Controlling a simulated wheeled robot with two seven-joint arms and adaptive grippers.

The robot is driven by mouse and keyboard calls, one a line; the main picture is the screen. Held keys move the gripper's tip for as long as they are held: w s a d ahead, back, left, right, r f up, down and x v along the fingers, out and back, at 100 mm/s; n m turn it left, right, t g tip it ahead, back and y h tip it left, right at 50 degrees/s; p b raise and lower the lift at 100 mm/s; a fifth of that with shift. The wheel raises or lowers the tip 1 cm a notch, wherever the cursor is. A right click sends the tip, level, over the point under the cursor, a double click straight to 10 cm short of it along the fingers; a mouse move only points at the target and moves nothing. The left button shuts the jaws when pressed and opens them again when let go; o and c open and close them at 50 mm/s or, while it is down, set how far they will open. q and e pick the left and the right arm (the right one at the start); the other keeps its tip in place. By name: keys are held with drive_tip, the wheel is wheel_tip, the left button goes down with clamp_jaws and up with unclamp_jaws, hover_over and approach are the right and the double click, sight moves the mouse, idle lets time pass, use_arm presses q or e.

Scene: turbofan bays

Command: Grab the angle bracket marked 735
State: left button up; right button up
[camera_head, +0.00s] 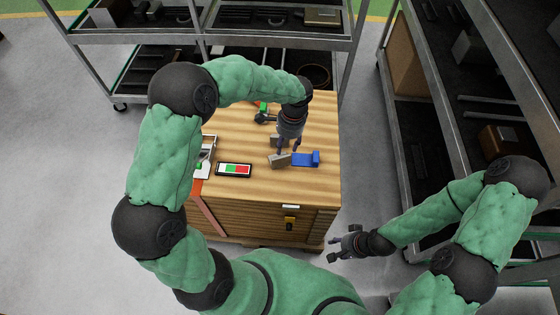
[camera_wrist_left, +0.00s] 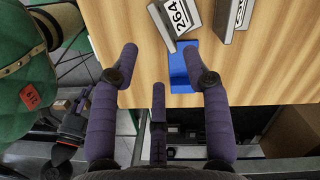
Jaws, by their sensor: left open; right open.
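An angle bracket marked 264 (camera_wrist_left: 175,18) lies on the wooden bench top at the top of the left wrist view. A second grey bracket (camera_wrist_left: 232,14) lies to its right, with a label cut off by the frame edge. I cannot read 735 on any bracket. In the head view one grey bracket (camera_head: 279,160) is left of a blue block (camera_head: 305,159), and another (camera_head: 276,141) is farther back. My left gripper (camera_head: 288,149) is open above the bench near them, empty. My right gripper (camera_head: 335,249) is open and empty, off the bench's front right corner.
The wooden bench top (camera_head: 325,185) has a device with a red and green display (camera_head: 234,170) at its left. A dark object (camera_head: 264,117) lies farther back. Metal shelves (camera_head: 290,40) stand behind, and dark shelving (camera_head: 440,120) stands at right. Bare floor lies left.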

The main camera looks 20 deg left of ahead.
sight(282, 158)
use_arm(q)
wheel_tip(282, 158, down, 3)
drive_tip(key=shift+s+a+f+b, duration=0.1)
drive_tip(key=shift+a+f+b, duration=0.05)
drive_tip(key=shift+b, duration=0.25)
drive_tip(key=f+b, duration=0.1)
drive_tip(key=f, duration=0.2)
drive_tip(key=f+b, duration=0.1)
drive_tip(key=f, duration=0.1)
drive_tip(key=shift+s+a+b, duration=0.2)
drive_tip(key=shift+a+b, duration=0.1)
drive_tip(key=shift+a, duration=0.1)
drive_tip(key=shift+r, duration=0.1)
clamp_jaws()
